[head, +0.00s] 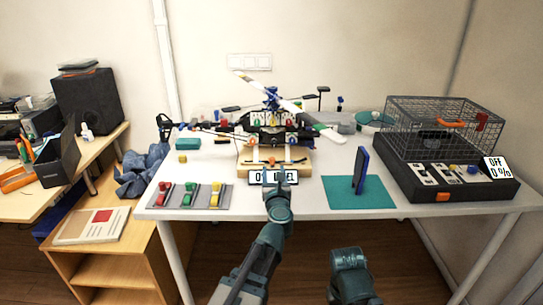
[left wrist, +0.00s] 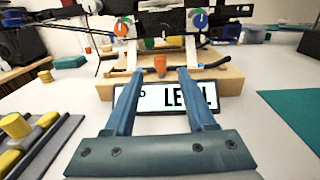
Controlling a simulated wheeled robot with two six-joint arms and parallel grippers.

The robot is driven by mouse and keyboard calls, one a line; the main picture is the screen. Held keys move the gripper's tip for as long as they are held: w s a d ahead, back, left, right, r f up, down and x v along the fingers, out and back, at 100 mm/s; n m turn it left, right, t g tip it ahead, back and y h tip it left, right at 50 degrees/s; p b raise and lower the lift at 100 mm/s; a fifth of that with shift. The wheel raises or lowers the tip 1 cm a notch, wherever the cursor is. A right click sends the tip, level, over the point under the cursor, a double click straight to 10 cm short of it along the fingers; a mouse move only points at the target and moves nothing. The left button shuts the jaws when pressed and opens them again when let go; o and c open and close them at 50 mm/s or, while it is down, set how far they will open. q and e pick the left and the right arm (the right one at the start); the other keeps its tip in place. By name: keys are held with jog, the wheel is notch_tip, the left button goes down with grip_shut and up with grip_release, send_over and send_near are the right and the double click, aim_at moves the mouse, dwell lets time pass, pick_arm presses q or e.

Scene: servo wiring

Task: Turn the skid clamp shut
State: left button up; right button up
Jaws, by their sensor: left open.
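The model helicopter (head: 272,122) stands on a wooden block (head: 245,168) at the middle of the table. A small orange knob (left wrist: 160,64), which looks like the skid clamp, stands upright at the block's front by a dark skid bar (left wrist: 205,69). It also shows small in the head view (head: 272,161). My left gripper (head: 279,176) is open and empty in front of the block. In the left wrist view its two blue fingers (left wrist: 158,74) are spread to either side of the knob; I cannot tell how near the tips are.
A display reading LEVEL (left wrist: 180,97) leans at the block's front, below my fingers. A grey tray (head: 188,196) with coloured pieces lies left. A teal mat (head: 345,196) with a dark blue upright panel (head: 361,170) lies right. A wire cage (head: 440,125) stands far right.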

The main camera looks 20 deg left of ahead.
aim_at(271, 160)
pick_arm(q)
jog(key=x, duration=1)
jog(key=shift+w+a, duration=0.1)
jog(key=shift+w, duration=0.15)
grip_shut()
